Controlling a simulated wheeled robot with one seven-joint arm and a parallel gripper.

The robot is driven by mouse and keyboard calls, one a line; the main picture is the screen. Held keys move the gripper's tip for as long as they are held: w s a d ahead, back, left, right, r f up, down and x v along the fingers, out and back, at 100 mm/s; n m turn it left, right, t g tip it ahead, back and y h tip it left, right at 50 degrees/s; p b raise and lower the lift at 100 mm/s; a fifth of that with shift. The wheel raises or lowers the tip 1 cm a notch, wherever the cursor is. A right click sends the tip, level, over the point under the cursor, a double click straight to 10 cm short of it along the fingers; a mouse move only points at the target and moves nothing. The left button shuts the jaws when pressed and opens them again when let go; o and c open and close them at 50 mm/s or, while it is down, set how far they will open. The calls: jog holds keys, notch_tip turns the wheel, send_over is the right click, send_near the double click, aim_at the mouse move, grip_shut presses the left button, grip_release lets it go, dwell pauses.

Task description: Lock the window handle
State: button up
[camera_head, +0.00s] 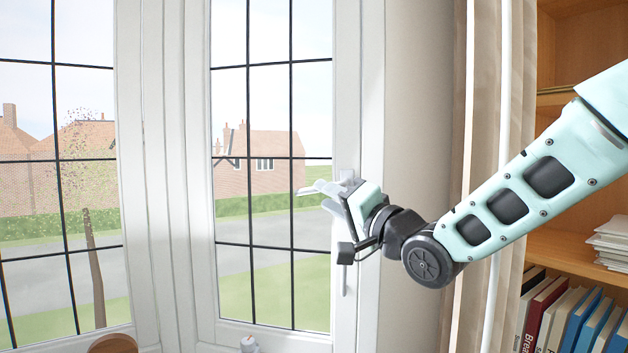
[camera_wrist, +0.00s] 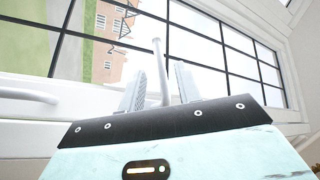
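A white window handle (camera_head: 307,191) sticks out leftward from the window's right frame, roughly level, over the glass. In the wrist view this handle (camera_wrist: 157,58) rises between my two fingers. My gripper (camera_head: 326,189) is at the handle's base end, partly hiding it in the head view. In the wrist view my gripper (camera_wrist: 160,84) is open, with a finger on each side of the handle and visible gaps. A second white handle (camera_head: 343,279) hangs upright lower on the same frame. It also shows at the left of the wrist view (camera_wrist: 28,96).
The window frame (camera_head: 371,120) and beige curtain (camera_head: 478,110) stand close behind my arm. A bookshelf (camera_head: 580,245) with books is at the right. A small white object (camera_head: 249,345) and a round brown object (camera_head: 113,344) show at the bottom edge.

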jog(key=p+x, duration=0.1)
jog(key=x, duration=0.4)
jog(key=shift+s, duration=0.1)
grip_shut()
